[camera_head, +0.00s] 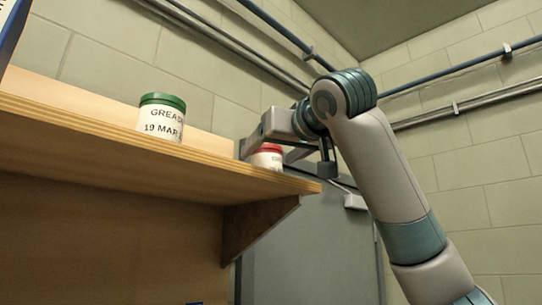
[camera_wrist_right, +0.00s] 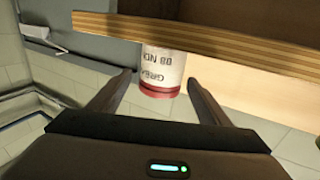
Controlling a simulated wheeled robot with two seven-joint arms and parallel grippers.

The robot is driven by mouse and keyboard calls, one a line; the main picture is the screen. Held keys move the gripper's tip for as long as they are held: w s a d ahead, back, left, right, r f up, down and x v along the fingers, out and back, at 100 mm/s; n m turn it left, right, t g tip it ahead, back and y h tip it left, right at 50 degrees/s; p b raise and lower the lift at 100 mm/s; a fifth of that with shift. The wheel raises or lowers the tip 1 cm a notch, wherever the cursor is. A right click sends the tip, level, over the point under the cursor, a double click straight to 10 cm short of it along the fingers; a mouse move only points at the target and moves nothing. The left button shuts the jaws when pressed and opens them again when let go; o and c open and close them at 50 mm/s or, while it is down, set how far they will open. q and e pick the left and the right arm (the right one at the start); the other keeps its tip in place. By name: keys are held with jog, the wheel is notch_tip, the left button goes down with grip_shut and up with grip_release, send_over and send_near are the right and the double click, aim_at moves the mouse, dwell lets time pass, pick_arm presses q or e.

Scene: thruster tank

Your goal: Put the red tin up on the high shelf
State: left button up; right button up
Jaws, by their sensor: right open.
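The red tin (camera_head: 266,161), white-labelled with a red lid, stands upright on the high shelf (camera_head: 120,140) near its right end. The shelf's front edge hides its foot. In the right wrist view the tin (camera_wrist_right: 163,68) appears upside down, with its lettering inverted. My right gripper (camera_head: 268,147) is at the tin and hides part of it in the head view. In the wrist view its fingers (camera_wrist_right: 160,79) are spread, one to each side of the tin, with gaps visible. My left gripper is not in view.
A green-lidded tin (camera_head: 162,117) stands on the same shelf to the left, with bare shelf between the two. A wooden bracket (camera_head: 258,226) supports the shelf's right end. Pipes (camera_head: 470,65) run along the block wall. A dark blue-edged object (camera_head: 10,25) shows at far left.

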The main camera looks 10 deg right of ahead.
jog(key=shift+s+d+f+b, duration=0.1)
jog(key=shift+s+f+b, duration=0.1)
jog(key=shift+s+b, duration=0.25)
jog(key=s+d+b, duration=0.2)
jog(key=s+b, duration=0.4)
jog(key=s, duration=0.4)
jog(key=shift+s+r, duration=0.2)
